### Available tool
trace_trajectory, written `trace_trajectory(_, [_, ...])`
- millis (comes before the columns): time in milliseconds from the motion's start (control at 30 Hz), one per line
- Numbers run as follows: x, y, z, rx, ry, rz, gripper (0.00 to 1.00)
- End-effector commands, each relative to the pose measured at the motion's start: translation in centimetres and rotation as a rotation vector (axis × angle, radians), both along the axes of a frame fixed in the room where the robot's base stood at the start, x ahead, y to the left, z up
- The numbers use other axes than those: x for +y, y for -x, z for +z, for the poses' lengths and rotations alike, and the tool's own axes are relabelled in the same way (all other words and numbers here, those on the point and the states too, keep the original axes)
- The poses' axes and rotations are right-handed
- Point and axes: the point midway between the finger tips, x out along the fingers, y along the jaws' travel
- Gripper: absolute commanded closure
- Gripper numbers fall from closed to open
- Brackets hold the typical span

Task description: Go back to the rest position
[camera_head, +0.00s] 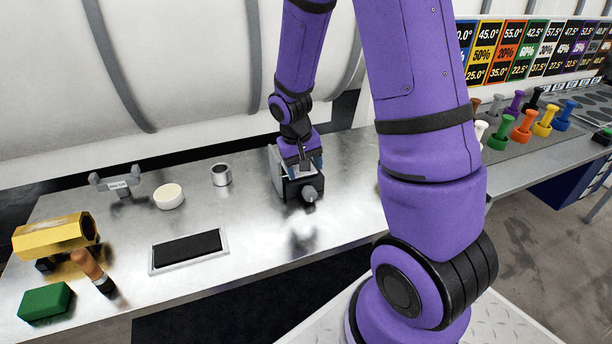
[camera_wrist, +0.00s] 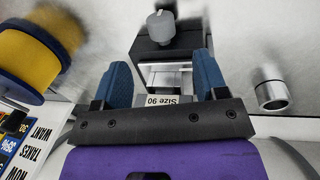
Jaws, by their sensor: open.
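My gripper (camera_head: 303,166) is at the end of my purple arm, low over the metal bench. It is open, with its two blue fingers (camera_wrist: 163,75) apart in the wrist view. A black block-shaped device with a grey knob (camera_head: 309,194) stands at the gripper. My upper arm hides part of the bench to the right.
The bench (camera_head: 130,235) holds a metal cup (camera_head: 221,175), a white round dish (camera_head: 168,197), a grey holder (camera_head: 121,184), a black pad (camera_head: 187,250), a yellow hollow block (camera_head: 55,236), a brown-handled tool (camera_head: 92,270) and a green block (camera_head: 45,301). A yellow spool (camera_wrist: 38,58) is near. Colored pegs (camera_head: 522,127) stand right.

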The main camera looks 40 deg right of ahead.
Motion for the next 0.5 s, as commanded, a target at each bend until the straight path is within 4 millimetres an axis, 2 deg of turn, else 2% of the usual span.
trace_trajectory(133, [0.11, -0.03, 0.59, -0.001, -0.001, 0.000, 0.34])
trace_trajectory(500, [0.11, -0.02, 0.64, 0.000, 0.000, 0.000, 0.34])
